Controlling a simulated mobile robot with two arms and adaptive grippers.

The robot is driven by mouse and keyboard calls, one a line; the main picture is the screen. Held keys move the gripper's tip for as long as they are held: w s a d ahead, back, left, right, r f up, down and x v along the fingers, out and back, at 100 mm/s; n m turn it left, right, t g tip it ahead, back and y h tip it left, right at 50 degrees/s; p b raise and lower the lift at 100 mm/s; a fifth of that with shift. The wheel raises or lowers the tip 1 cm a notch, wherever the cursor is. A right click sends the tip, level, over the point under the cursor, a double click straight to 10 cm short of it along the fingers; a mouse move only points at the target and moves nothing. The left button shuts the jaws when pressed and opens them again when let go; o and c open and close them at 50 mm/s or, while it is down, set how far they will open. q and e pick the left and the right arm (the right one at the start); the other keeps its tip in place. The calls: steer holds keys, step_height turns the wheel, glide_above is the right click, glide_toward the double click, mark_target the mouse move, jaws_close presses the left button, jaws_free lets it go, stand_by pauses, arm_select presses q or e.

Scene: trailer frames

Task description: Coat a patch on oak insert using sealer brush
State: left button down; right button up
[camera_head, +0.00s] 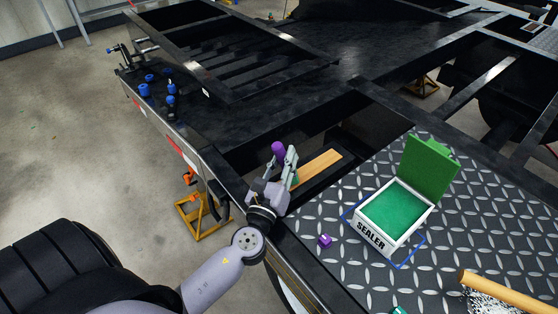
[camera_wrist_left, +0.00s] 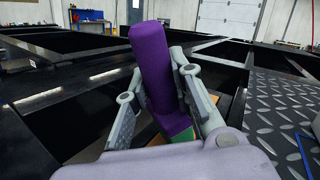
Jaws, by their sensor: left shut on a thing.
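My left gripper (camera_head: 283,165) is shut on the sealer brush, which has a purple handle (camera_head: 278,149) and a green part at its lower end. The left wrist view shows the purple handle (camera_wrist_left: 156,70) upright between the fingers, with a bit of green (camera_wrist_left: 157,139) below it. The oak insert (camera_head: 321,164) is a light wood strip set in an opening of the black frame, just right of the gripper. Whether the brush touches the wood cannot be told. The white SEALER box (camera_head: 376,247) stands on the tread plate with its green lid open and green inside. My right gripper is not seen.
A small purple block (camera_head: 325,240) lies on the tread plate (camera_head: 335,268) left of the box. A wooden roller-like piece (camera_head: 500,290) lies at the lower right. Blue-capped parts (camera_head: 145,89) stand on the far left frame. Open gaps lie between the frame beams.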

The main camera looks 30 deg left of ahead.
arm_select(q)
steer(key=shift+w+d, duration=0.3)
steer(key=shift+w, duration=0.5)
steer(key=shift+w+d, duration=0.25)
steer(key=shift+w, duration=0.55)
steer(key=shift+w+d, duration=0.3)
steer(key=shift+w, duration=0.5)
steer(key=shift+w+d+f, duration=0.1)
steer(key=shift+w+d, duration=0.2)
steer(key=shift+w, duration=0.5)
steer(key=shift+w+d, duration=0.25)
steer(key=shift+w, duration=0.55)
steer(key=shift+w+d+f, duration=0.1)
steer(key=shift+w+d, duration=0.2)
steer(key=shift+w, duration=0.5)
steer(key=shift+w+d+r+b, duration=0.1)
steer(key=shift+w+d+b, duration=0.2)
steer(key=shift+w, duration=0.2)
steer(key=shift+w+d+r+b, duration=0.15)
steer(key=shift+w+b, duration=0.1)
steer(key=shift+w, duration=0.25)
steer(key=shift+w+d+f, duration=0.1)
steer(key=shift+w, duration=0.1)
